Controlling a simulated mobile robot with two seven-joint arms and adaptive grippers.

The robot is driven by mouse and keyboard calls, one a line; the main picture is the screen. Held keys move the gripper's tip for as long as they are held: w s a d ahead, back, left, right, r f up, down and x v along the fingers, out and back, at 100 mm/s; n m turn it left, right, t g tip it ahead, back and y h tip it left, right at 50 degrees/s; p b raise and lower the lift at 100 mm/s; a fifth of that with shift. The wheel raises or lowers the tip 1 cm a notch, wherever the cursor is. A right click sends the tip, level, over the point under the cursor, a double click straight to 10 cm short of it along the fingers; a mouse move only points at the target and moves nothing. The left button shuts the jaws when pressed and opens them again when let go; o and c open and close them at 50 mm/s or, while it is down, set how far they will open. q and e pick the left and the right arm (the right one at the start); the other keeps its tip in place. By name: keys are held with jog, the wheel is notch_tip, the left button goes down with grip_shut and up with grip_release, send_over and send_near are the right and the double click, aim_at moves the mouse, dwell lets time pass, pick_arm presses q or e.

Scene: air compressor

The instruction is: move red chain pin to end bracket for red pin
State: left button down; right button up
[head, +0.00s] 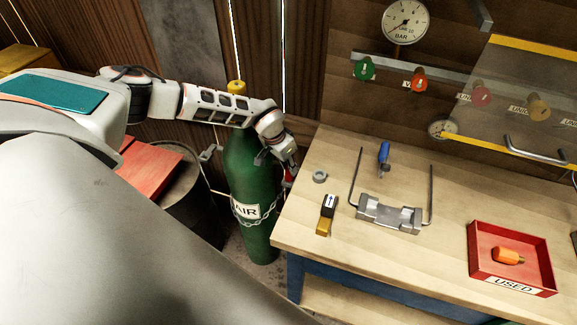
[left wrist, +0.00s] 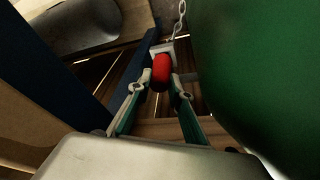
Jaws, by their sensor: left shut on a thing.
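The red chain pin (left wrist: 162,69) is between the fingertips of my left gripper (left wrist: 162,82) in the left wrist view. In the head view only a bit of red (head: 290,176) shows at the tip of my left gripper (head: 288,168), which is shut on it. A pale grey bracket (left wrist: 161,48) shows just beyond the pin, with a chain (left wrist: 179,27) running up from it. I cannot tell whether the pin sits in this bracket or is apart from it. My right gripper is not in view.
The green AIR cylinder (head: 248,170) stands close beside my left gripper, with a chain (head: 252,222) around it. The workbench (head: 300,215) is at right. It holds a metal cradle (head: 390,214), a blue-handled tool (head: 383,153) and a red USED tray (head: 478,262).

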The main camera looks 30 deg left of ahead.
pick_arm(q)
jog(key=c, duration=1.8)
grip_release()
jog(key=shift+f, duration=0.15)
jog(key=shift+o, duration=0.2)
jog(key=shift+s+a, duration=0.1)
jog(key=v, duration=1.2)
jog(key=shift+d, duration=0.2)
